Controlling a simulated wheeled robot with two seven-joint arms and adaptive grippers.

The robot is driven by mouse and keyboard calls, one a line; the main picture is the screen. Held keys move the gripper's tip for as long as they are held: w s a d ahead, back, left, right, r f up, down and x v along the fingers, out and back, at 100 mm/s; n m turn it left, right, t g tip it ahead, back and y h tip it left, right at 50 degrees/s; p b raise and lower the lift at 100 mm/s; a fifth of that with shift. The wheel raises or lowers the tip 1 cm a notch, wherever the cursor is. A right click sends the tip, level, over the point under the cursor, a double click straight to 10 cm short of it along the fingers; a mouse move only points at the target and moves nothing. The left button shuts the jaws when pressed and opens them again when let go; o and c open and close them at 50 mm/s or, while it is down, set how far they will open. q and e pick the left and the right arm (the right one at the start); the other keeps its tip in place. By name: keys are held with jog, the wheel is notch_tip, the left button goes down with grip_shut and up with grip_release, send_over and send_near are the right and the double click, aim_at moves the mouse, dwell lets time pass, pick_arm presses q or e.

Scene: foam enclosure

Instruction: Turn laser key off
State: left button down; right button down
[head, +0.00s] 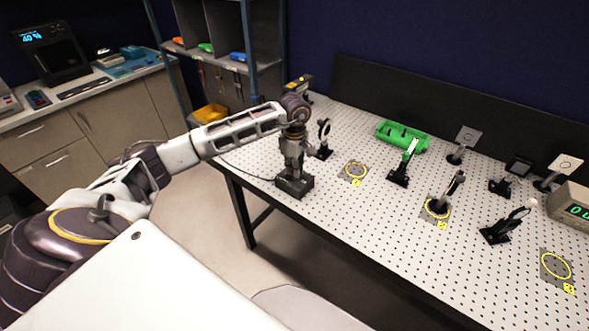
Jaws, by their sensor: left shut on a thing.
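A small dark box (294,186) sits at the left front edge of the perforated table, with a thin cable leading off to the left. My left gripper (294,170) points down onto the top of this box and is shut on the laser key there. The key itself is hidden by the fingers, so its turn angle cannot be told. My right gripper is not in view.
The white perforated table (330,215) carries several black optic mounts, a green tray (402,136) and yellow ring marks. A display unit (572,207) stands at the right edge. A black panel (440,105) rises behind. A shelf rack (235,50) stands at the back left.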

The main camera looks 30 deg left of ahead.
pick_arm(q)
jog(key=n+b, duration=0.2)
jog(key=n, duration=0.2)
jog(key=n+b, duration=0.1)
jog(key=n, duration=0.4)
jog(key=shift+b, duration=0.3)
jog(key=shift+n, duration=0.8)
jog(key=shift+n+b, duration=0.4)
jog(key=shift+n, duration=0.8)
jog(key=shift+r+n, duration=0.1)
jog(key=shift+n, duration=1.7)
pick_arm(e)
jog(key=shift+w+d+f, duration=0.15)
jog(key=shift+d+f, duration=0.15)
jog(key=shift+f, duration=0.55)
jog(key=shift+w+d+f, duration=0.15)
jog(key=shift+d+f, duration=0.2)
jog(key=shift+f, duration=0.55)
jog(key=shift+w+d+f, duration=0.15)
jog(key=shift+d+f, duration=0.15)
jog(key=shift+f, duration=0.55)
pick_arm(q)
jog(key=c, duration=1.6)
grip_release()
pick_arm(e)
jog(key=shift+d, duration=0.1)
